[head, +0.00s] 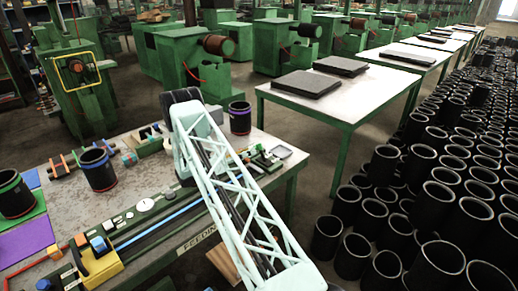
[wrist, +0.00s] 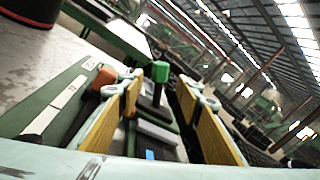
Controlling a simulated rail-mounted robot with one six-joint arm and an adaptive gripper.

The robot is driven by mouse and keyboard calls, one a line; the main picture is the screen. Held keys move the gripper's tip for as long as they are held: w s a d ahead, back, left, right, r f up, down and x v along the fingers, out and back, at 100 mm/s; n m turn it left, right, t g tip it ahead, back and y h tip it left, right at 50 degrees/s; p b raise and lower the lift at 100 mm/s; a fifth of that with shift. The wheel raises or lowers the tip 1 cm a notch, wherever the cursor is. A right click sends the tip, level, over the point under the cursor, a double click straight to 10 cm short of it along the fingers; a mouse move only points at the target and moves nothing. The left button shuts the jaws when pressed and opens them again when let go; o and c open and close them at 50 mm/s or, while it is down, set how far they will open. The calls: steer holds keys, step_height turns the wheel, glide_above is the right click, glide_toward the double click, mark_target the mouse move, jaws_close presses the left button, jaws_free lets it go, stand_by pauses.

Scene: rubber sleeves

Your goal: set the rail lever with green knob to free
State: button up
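In the wrist view, the green knob (wrist: 160,72) sits on top of a short dark stem, beyond and between my fingertips. My gripper (wrist: 160,82) is open, with a yellow-padded finger on each side and a clear gap between them. No contact with the knob shows. An orange knob (wrist: 105,76) stands just left of the left finger, partly hidden by it. In the head view, my arm covers the middle of the bench, and I cannot make out my fingertips there. The lever's position marks are not readable.
The bench (head: 140,215) carries dark sleeves (head: 97,170), a blue rail strip (head: 165,226) and a yellow block unit (head: 97,262) at the front left. Another sleeve (head: 240,118) stands at the back. Many black sleeves (head: 433,190) crowd the floor on the right.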

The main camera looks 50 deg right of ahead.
mark_target(260, 148)
stand_by(0.3)
steer(key=shift+x, duration=3.75)
jaws_close()
